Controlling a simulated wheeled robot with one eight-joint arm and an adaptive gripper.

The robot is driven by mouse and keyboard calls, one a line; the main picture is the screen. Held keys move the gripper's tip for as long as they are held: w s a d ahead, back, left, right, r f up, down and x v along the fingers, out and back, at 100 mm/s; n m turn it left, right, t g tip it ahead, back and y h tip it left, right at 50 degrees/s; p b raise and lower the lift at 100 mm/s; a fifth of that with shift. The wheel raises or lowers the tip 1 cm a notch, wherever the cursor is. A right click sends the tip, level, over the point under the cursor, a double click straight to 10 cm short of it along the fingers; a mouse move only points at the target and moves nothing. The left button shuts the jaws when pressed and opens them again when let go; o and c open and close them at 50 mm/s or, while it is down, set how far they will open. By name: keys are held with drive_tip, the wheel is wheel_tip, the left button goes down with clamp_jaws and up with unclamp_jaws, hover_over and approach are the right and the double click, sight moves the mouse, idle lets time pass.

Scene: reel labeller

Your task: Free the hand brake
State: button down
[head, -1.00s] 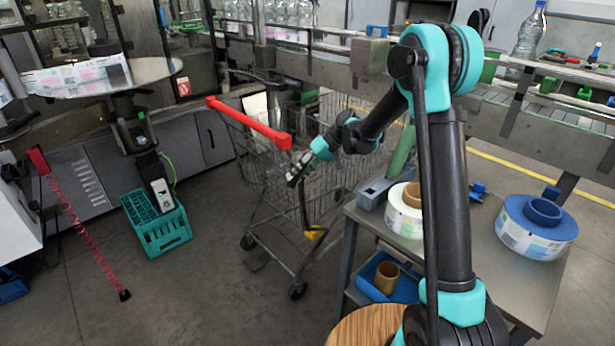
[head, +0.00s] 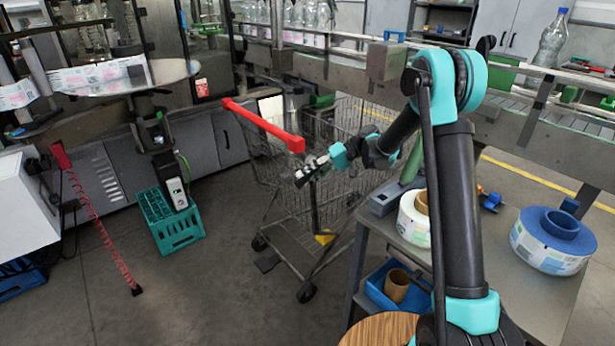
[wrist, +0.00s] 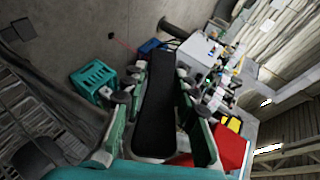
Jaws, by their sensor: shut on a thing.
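A wire trolley with a red handle bar (head: 265,127) stands left of centre in the head view. My gripper (head: 303,176) is just below the right end of that bar. In the wrist view a long black lever (wrist: 158,100), apparently the hand brake, runs between the two green-edged fingers of my gripper (wrist: 160,84). The fingers are shut on it. The red bar's end (wrist: 231,147) shows beside the right finger.
A grey side table with a white label reel (head: 414,222) and a blue-topped reel (head: 550,240) stands close on the right. A teal crate (head: 178,236) is on the floor at left, near a coiled red hose (head: 100,230). Floor between crate and trolley is clear.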

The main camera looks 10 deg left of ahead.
sight(311, 173)
drive_tip(key=c, duration=1.1)
unclamp_jaws()
drive_tip(key=shift+c, duration=0.2)
drive_tip(key=v, duration=0.7)
drive_tip(key=shift+w+d, duration=0.1)
drive_tip(key=shift+d, duration=0.15)
